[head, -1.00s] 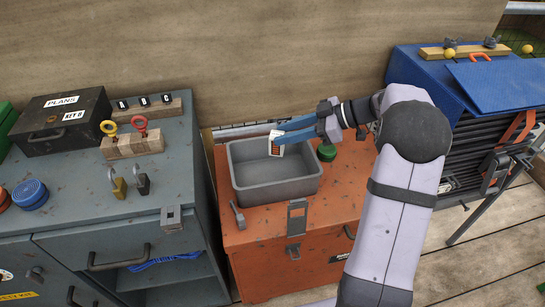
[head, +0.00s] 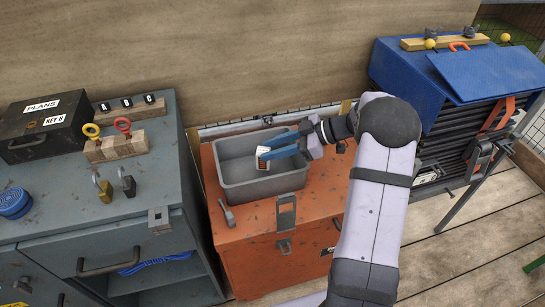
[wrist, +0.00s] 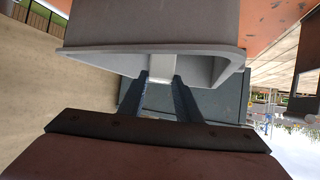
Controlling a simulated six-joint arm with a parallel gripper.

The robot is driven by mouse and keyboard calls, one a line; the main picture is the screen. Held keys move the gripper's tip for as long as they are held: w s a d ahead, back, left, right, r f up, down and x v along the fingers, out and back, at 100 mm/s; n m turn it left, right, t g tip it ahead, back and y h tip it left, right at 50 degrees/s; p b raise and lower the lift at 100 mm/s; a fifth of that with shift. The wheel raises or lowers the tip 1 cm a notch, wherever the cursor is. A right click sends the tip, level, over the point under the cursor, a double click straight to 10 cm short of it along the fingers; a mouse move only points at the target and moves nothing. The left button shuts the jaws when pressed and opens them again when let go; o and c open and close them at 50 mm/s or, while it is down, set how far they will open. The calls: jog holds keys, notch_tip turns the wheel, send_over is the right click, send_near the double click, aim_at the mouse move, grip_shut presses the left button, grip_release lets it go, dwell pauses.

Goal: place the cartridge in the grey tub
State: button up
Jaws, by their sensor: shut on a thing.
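The grey tub (head: 245,190) stands open on the orange chest. My gripper (head: 264,154), with blue fingers, reaches in from the right over the tub's opening. The fingers partly hide the cartridge.
The orange chest (head: 320,208) has a latch in front of the tub. A grey cabinet (head: 60,215) at left carries a black box (head: 40,128), padlocks and a wooden key block. A blue-topped toolbox (head: 495,75) stands at right. A plywood wall rises behind.

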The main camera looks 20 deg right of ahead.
jog(key=shift+f, duration=1.75)
jog(key=shift+f+b, duration=0.25)
jog(key=shift+b, duration=0.05)
jog(key=o, duration=1.2)
jog(key=shift+r, duration=0.1)
jog(key=shift+c, duration=0.2)
jog(key=shift+r, duration=0.1)
jog(key=shift+r+p, duration=0.2)
jog(key=shift+p, duration=0.25)
jog(key=v, duration=1.2)
jog(key=shift+f+b, duration=0.15)
jog(key=shift+b, duration=0.3)
